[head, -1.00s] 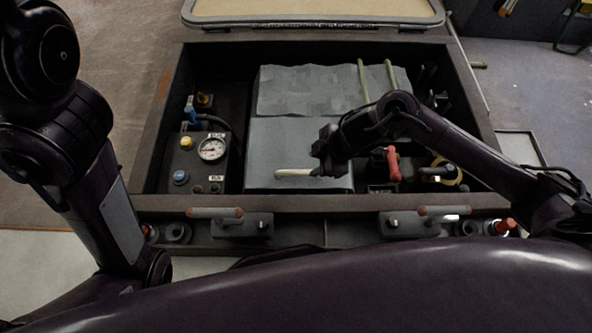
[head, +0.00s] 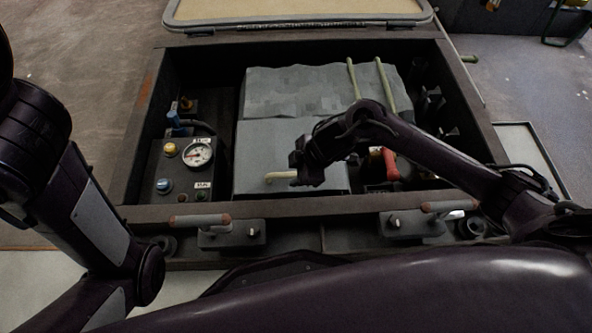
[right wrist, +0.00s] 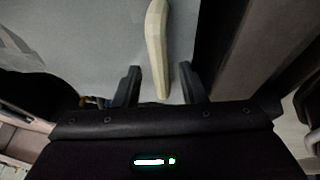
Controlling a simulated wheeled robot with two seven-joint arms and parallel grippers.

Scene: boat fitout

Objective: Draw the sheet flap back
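The grey sheet (head: 305,90) lies in the dark open-topped bay, its rear part rippled. Its smooth front flap (head: 262,145) lies flat and carries a cream bar handle (head: 278,176) near its front edge. In the right wrist view the handle (right wrist: 157,45) runs lengthwise, with its near end between the fingers of my right gripper (right wrist: 159,86). The fingers stand apart with gaps on both sides of the handle. In the head view my right gripper (head: 298,172) is at the handle's right end. My left gripper is out of view.
A box with a gauge (head: 199,153) and knobs stands left of the flap. Two green rods (head: 384,88) lie over the sheet's right side. A red handle (head: 390,163) is right of my right gripper. The bay's front rim (head: 330,203) is close by.

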